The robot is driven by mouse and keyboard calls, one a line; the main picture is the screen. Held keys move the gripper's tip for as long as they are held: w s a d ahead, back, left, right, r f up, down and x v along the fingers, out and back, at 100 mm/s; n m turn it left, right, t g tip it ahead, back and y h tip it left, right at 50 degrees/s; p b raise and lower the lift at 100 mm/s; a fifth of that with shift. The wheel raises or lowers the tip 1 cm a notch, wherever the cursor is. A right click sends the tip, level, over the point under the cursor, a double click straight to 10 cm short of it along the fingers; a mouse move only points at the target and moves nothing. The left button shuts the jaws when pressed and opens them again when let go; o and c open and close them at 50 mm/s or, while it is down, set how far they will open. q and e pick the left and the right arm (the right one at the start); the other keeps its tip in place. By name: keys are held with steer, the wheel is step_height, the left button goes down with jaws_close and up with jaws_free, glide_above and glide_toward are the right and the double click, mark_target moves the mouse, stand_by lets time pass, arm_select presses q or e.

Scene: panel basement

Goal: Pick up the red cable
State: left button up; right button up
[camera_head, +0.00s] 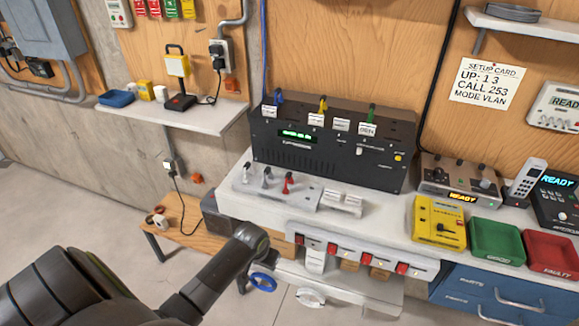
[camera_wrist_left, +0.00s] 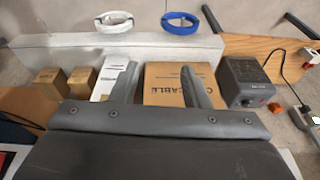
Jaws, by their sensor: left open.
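I cannot make out a red cable for certain. A small red upright piece (camera_head: 288,182) stands in a pale holder (camera_head: 265,190) on the bench, beside grey ones; I cannot tell if it is a cable end. A blue cable coil (camera_head: 263,282) and a white cable coil (camera_head: 310,297) sit low at the bench front; the left wrist view also shows the blue coil (camera_wrist_left: 181,23) and the white coil (camera_wrist_left: 114,21). My left gripper (camera_wrist_left: 158,86) is open and empty, with a cardboard box marked CABLE (camera_wrist_left: 175,72) beyond its fingers. My right gripper is not in view.
A black panel (camera_head: 335,145) with blue, yellow and green tagged pieces stands on the bench (camera_head: 385,215). A strip with red switches (camera_head: 365,258) runs along the front.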

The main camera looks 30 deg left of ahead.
arm_select(q)
steer(key=w+r+p, duration=0.1)
steer(key=w+r, duration=0.2)
steer(key=r, duration=0.6)
steer(key=w+r+p, duration=0.2)
steer(key=w+r, duration=0.1)
steer(key=r, duration=0.6)
steer(key=p, duration=0.1)
glide_toward(288, 174)
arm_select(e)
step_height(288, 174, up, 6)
arm_select(q)
steer(key=f+b, duration=0.1)
steer(key=b, duration=0.3)
steer(key=f+b, duration=0.2)
steer(key=b, duration=0.3)
steer(key=shift+w+a+n, duration=0.15)
steer(key=shift+w+n, duration=0.25)
steer(key=x, duration=0.3)
steer(key=shift+w+f, duration=0.1)
steer(key=shift+w, duration=0.15)
steer(key=shift+p+x, duration=1.2)
steer(key=shift+x, duration=1.75)
steer(key=shift+s+t, duration=0.15)
steer(key=shift+t, duration=0.15)
jaws_close()
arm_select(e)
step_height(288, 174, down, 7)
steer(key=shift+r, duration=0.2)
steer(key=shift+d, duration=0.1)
